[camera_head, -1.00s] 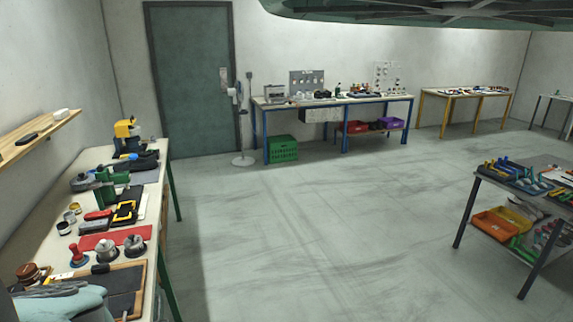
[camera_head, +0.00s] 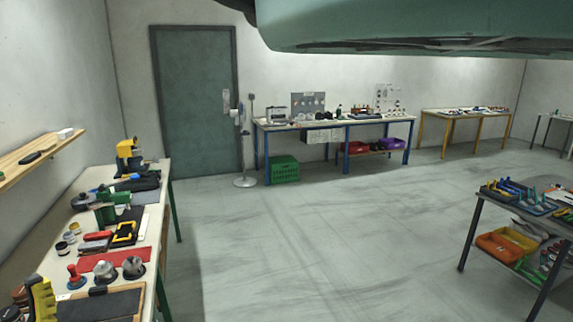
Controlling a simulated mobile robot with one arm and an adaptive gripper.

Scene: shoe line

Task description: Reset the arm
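A large green-grey part of my own arm (camera_head: 420,28) spans the top right of the head view. No gripper fingers show in this view, so I cannot see whether my gripper holds anything. A workbench (camera_head: 155,222) stands along the left wall, with a green press, a yellow-framed black item (camera_head: 125,232), a red mat (camera_head: 100,259) and several small tools on it.
The middle floor (camera_head: 300,240) is clear. A blue-legged table (camera_head: 348,160) stands at the back beside a white fan (camera_head: 242,150) and a green crate (camera_head: 284,170). A dark-legged table (camera_head: 470,225) with bins is at the right. A wooden shelf (camera_head: 50,154) is on the left wall.

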